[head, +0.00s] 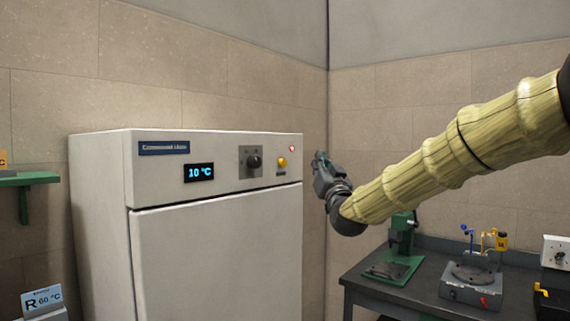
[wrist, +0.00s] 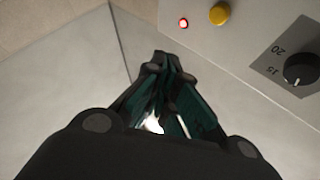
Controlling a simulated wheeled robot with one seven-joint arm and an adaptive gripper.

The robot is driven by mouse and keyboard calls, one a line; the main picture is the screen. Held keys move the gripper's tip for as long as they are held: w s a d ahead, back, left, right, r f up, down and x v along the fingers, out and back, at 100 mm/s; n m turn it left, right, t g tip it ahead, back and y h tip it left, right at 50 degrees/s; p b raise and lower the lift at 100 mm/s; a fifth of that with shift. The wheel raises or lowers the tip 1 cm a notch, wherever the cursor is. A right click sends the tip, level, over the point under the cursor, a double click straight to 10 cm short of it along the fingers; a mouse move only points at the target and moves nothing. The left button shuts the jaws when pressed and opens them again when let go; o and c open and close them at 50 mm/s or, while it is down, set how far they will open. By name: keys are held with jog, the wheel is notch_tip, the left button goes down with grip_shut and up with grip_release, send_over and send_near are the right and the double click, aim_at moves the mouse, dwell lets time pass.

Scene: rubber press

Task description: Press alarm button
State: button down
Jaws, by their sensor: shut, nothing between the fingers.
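A round yellow button (head: 282,162) sits on the upper front panel of a pale cabinet (head: 217,240), near its right edge. It also shows in the wrist view (wrist: 219,14) at the top. A small lit red light (head: 292,148) is just above it, to the right, and shows in the wrist view (wrist: 183,23) too. I cannot read which one is labelled as the alarm. My gripper (head: 319,157) is shut and empty, to the right of the cabinet's panel. In the wrist view its fingertips (wrist: 168,60) appear apart from the button and light.
The panel also carries a dark knob (head: 254,161) and a display reading 10 °C (head: 199,172). A dark bench (head: 400,297) with a green press (head: 402,235) and other devices stands at the right, below my arm. A green shelf (head: 25,180) is on the left wall.

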aim_at(281, 163)
jog(key=shift+a, duration=0.1)
jog(key=w+a+p, duration=0.2)
jog(key=w+a, duration=0.3)
jog(key=a, duration=0.2)
jog(key=shift+p, duration=0.4)
jog(key=shift+w+a, duration=0.15)
jog(key=shift+w, duration=0.05)
dwell(1.5)
jog(key=shift+w+a, duration=0.2)
jog(key=shift+w+a, duration=0.4)
jog(key=shift+a, duration=0.25)
dwell(1.6)
jog(key=shift+d+b, duration=0.1)
jog(key=shift+b, duration=0.3)
jog(key=shift+s+d+b, duration=0.6)
jog(key=shift+s+d, duration=0.1)
jog(key=shift+d, duration=0.2)
